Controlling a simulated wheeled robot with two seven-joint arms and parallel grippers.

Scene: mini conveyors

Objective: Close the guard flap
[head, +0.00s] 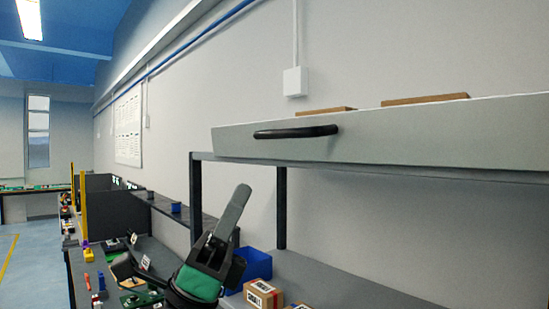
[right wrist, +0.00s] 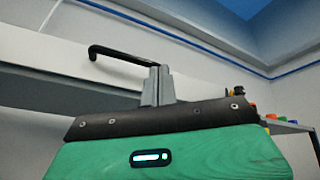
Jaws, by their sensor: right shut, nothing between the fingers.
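The guard flap (head: 400,138) is a long light-grey panel at the upper right of the head view, above a dark frame. A black bar handle (head: 296,132) is fixed on its face near the left end. The handle (right wrist: 120,54) also shows in the right wrist view, beyond my fingers and a little to their left. My right gripper (head: 240,192) is below and left of the handle in the head view, pointing up. In the right wrist view its fingers (right wrist: 157,75) are together and empty. I cannot tell whether they touch the handle. My left gripper is not in view.
Two brown boxes (head: 425,99) show above the flap's top edge. A dark post (head: 196,190) stands under its left end. A blue bin (head: 255,264) and labelled cartons (head: 263,295) are on the bench below. Open floor (head: 30,255) lies at the far left.

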